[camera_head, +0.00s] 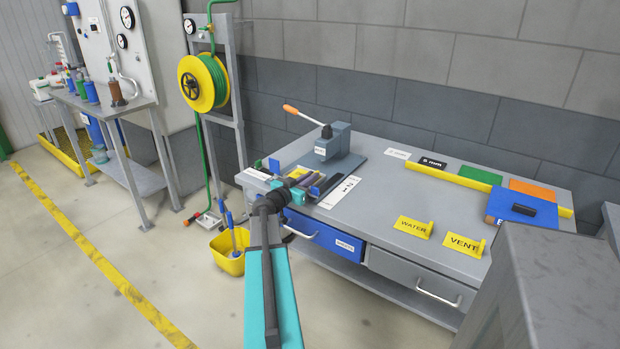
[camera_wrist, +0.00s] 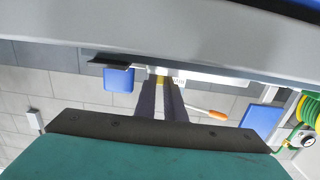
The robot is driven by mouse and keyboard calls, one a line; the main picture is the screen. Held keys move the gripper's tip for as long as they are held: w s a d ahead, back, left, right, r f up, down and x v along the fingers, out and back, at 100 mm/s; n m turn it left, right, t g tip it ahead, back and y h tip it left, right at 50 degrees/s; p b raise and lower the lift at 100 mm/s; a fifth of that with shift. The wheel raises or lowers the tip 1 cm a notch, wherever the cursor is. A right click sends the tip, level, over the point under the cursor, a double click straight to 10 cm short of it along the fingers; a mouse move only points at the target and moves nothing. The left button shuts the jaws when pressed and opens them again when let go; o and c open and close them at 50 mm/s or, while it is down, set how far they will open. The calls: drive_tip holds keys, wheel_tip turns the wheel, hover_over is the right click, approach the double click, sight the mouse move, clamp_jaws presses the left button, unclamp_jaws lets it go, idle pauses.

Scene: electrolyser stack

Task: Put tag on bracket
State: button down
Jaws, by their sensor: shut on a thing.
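My gripper (camera_head: 304,180) is at the left front part of the grey workbench, near its front edge. In the wrist view its two dark fingers (camera_wrist: 162,86) are close together, with a small yellow piece (camera_wrist: 161,79) at their tips. I take this piece to be the tag; its lettering cannot be read. It shows as a bit of yellow (camera_head: 298,172) by the fingers in the head view. I cannot make out the bracket for certain; small blue plates (camera_head: 275,166) flank the gripper.
A grey clamp device (camera_head: 340,146) with an orange-handled lever (camera_head: 303,115) stands behind the gripper. A yellow bucket (camera_head: 229,258) is on the floor below left. A green hose reel (camera_head: 204,82) stands at the left.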

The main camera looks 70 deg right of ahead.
drive_tip(key=shift+f+b, duration=0.15)
drive_tip(key=shift+b, duration=0.2)
drive_tip(key=c, duration=2.1)
unclamp_jaws()
drive_tip(key=shift+r+p, duration=0.25)
drive_tip(key=shift+p, duration=0.2)
drive_tip(key=shift+b+v, duration=1.25)
drive_tip(key=shift+v, duration=4.75)
drive_tip(key=shift+f, duration=0.15)
